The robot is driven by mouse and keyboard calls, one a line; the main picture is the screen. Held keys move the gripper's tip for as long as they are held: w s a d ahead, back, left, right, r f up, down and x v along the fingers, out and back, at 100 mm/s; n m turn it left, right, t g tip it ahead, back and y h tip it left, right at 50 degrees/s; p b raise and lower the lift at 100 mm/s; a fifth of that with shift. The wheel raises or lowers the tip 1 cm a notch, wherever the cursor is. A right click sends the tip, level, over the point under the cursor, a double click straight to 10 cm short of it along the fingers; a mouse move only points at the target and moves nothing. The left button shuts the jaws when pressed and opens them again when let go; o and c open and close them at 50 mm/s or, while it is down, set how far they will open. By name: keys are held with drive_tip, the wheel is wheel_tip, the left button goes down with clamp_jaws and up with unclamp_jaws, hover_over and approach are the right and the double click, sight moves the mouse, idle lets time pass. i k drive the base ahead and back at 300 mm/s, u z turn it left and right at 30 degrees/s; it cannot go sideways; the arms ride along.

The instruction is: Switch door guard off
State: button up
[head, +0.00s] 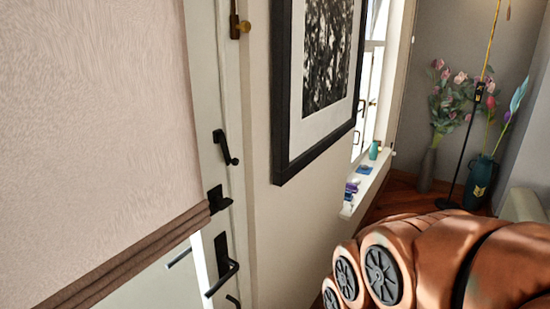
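A pale door with a fabric blind (100,120) over it fills the left side of the head view. Several black fittings sit along its right edge. A black bar-shaped fitting (225,147) with a round end is at mid height. A black latch block (218,200) is below it, and a black lever handle (222,272) is lower down. A dark fitting with a brass knob (241,26) is at the top. I cannot tell for certain which fitting is the door guard, or its setting. My gripper is not in view.
A large black-framed picture (281,120) hangs on the wall right of the door. A windowsill (362,194) with small items is beyond it. Vases with flowers (480,182) and a thin lamp pole (465,150) stand in the far right corner.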

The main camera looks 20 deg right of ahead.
sight(235, 162)
drive_tip(key=z, duration=2.1)
drive_tip(key=k, duration=0.9)
drive_tip(key=u, duration=2.5)
